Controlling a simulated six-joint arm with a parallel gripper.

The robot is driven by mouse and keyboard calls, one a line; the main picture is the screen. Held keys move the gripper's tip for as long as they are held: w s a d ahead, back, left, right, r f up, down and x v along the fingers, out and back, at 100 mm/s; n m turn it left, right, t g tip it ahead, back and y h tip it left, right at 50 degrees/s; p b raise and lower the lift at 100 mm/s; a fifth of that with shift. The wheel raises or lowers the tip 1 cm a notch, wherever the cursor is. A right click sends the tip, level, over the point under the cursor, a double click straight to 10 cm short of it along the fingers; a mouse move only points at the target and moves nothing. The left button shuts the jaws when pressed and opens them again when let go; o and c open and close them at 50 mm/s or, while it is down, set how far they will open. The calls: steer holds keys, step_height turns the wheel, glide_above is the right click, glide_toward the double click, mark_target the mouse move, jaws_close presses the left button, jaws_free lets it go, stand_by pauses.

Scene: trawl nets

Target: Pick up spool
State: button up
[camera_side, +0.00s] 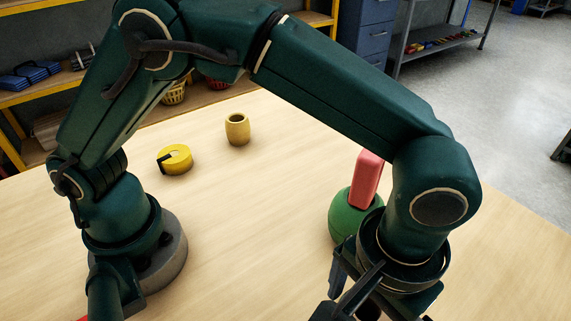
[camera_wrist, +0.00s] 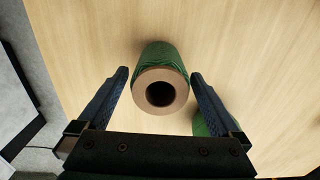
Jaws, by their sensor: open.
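The spool (camera_wrist: 165,57) shows in the wrist view as a green-wound cylinder with a pale tan end and a dark round hole facing the camera. My gripper (camera_wrist: 160,75) is open, with one finger on each side of the spool and a visible gap on both sides. In the side view my gripper (camera_side: 350,300) is at the bottom edge, pointing down. I cannot make out the spool there; the gripper or the picture edge hides it.
A green rounded object (camera_side: 344,217) and a pink upright block (camera_side: 369,178) stand close behind my gripper. Part of a green thing (camera_wrist: 203,126) shows by the right finger. A yellow tape-like roll (camera_side: 177,158) and a yellow cup (camera_side: 237,130) stand farther off. The table's middle is clear.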

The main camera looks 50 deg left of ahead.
steer(key=shift+f, duration=1.75)
steer(key=shift+c, duration=0.3)
steer(key=c, duration=1.3)
steer(key=shift+r, duration=5.05)
steer(key=shift+c, duration=0.2)
